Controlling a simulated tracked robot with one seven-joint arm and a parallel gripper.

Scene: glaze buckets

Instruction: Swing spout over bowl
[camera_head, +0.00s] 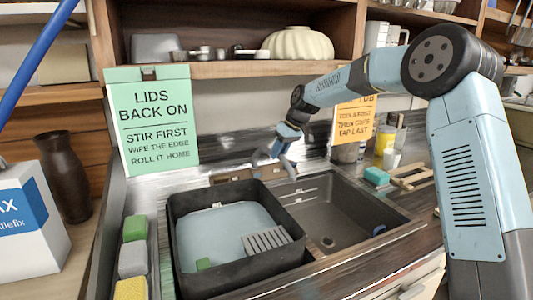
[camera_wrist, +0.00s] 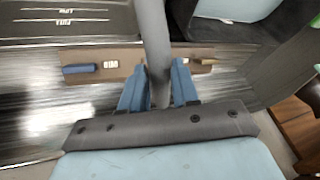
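The grey spout (camera_wrist: 156,40) runs from between my fingers to the top of the wrist view. It lies between the dark basin with white marked lines (camera_wrist: 70,20) and the black tub (camera_wrist: 180,12).
A brown tap plate (camera_head: 235,174) lies behind the sink. A green sign (camera_head: 152,120) stands at the left and an orange sign (camera_head: 353,122) behind my arm. Sponges (camera_head: 133,260) line the left edge. Jars and a wooden rack (camera_head: 410,177) stand at the right.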

